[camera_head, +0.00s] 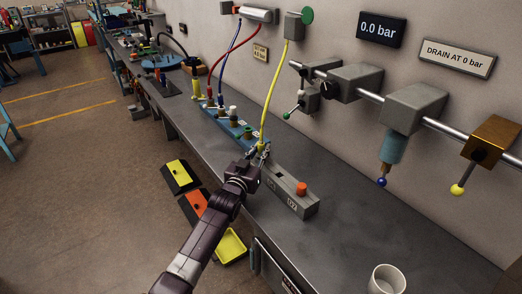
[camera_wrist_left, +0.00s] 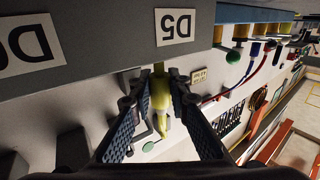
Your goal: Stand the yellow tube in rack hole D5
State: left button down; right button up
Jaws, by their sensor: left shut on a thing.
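My left gripper (camera_head: 260,156) is at the grey rack (camera_head: 275,188) on the bench. It is shut on the end of the yellow tube (camera_head: 271,95), which runs up to a wall fitting. In the left wrist view the yellow tube (camera_wrist_left: 185,100) sits between the two padded fingers (camera_wrist_left: 165,82). The label D5 (camera_wrist_left: 175,25) shows upside down on a grey face just beyond the fingertips. The tube's end is close to that face; whether it is in a hole is hidden. My right gripper is not in view.
An orange-capped fitting (camera_head: 301,188) stands at the rack's near end. A blue rack (camera_head: 225,125) with several coloured fittings and hoses is behind the gripper. A white cup (camera_head: 387,280) stands at the front right. Wall valves (camera_head: 413,105) hang at the right. The bench between is clear.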

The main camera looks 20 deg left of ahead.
pick_arm(q)
jog(key=c, duration=1.8)
grip_release()
jog(key=shift+f, duration=0.2)
jog(key=shift+o, duration=0.3)
jog(key=shift+s, duration=0.1)
jog(key=shift+f, duration=0.15)
jog(key=shift+s+f, duration=0.1)
jog(key=shift+s, duration=0.15)
jog(key=s, duration=0.7)
jog(key=s+a+r, duration=0.1)
jog(key=s, duration=0.3)
jog(key=shift+s, duration=0.2)
jog(key=shift+f, duration=0.1)
